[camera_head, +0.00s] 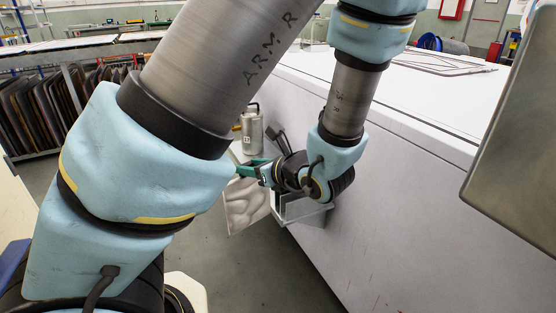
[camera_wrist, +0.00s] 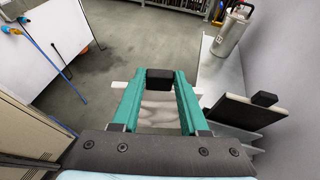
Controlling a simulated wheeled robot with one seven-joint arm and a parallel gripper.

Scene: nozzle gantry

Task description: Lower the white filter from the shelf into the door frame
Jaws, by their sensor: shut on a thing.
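My gripper (camera_head: 243,170) has teal fingers. In the wrist view my gripper (camera_wrist: 160,80) is shut on a dark block (camera_wrist: 159,73) that looks like the handle of the white filter. The white filter (camera_head: 246,207) is a pale, wavy panel, hanging tilted below the fingers, left of the white machine. In the wrist view the white filter (camera_wrist: 158,108) shows between the fingers, its edges partly hidden by them. A grey, open-topped, frame-like holder (camera_head: 300,210) is on the machine's side, right of the filter. I cannot tell whether it is the door frame.
A silver canister (camera_head: 252,130) stands on a pale shelf (camera_wrist: 218,75) close beside the filter. A dark panel (camera_wrist: 230,112) with a black knob stands right of the gripper. The white machine (camera_head: 400,190) fills the right. Open floor (camera_head: 250,275) lies below.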

